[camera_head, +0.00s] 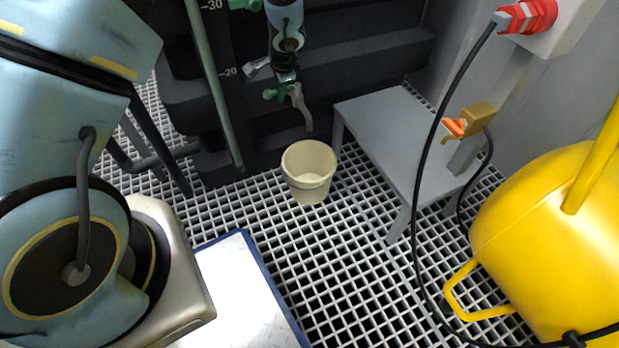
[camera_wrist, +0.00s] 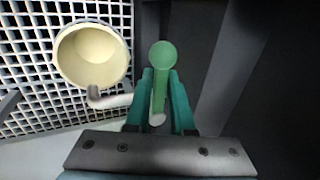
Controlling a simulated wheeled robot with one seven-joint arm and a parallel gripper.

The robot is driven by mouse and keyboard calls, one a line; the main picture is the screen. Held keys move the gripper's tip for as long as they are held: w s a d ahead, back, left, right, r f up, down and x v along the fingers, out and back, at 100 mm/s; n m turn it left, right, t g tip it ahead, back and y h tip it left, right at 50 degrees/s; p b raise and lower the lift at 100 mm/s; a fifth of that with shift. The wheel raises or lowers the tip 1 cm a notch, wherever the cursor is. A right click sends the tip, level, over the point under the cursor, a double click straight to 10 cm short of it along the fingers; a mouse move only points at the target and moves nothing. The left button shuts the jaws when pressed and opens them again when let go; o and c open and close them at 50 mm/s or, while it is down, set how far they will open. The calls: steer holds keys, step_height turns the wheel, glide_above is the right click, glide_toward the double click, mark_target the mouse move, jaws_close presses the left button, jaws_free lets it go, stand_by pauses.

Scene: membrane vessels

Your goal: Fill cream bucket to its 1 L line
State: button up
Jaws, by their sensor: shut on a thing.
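The cream bucket (camera_head: 308,172) stands upright on the grating, below and slightly right of the tap's spout (camera_head: 300,105). It also shows at the upper left of the wrist view (camera_wrist: 70,72). A paler disc shows at its bottom; I cannot tell whether this is liquid, and no 1 L line is readable. My gripper (camera_head: 285,88) is at the tap on the dark vessel. In the wrist view my gripper (camera_wrist: 161,85) has its teal fingers shut on the green tap handle (camera_wrist: 163,56). The grey spout (camera_wrist: 108,98) points toward the bucket. No stream is visible.
A grey step stool (camera_head: 395,135) stands right of the bucket. A yellow tank (camera_head: 545,235) and a black cable (camera_head: 420,225) are at the right. The dark vessel (camera_head: 190,90) with a scale stands behind. Open grating lies in front of the bucket.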

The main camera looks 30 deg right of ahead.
jaws_close()
steer(key=s+d+n+g+y, duration=0.1)
steer(key=n, duration=0.3)
steer(key=s+d+n+y+p, duration=0.1)
steer(key=s+n+y, duration=0.1)
steer(key=n, duration=0.3)
steer(key=s+d+n+g+y+p, duration=0.1)
steer(key=s+n, duration=0.1)
steer(key=n, duration=0.3)
steer(key=shift+s+g+y, duration=0.15)
steer(key=shift+g+y, duration=0.15)
steer(key=shift+y, duration=0.1)
steer(key=shift+s, duration=0.1)
steer(key=shift+a+f, duration=0.1)
steer(key=shift+a, duration=0.05)
stand_by(5.5)
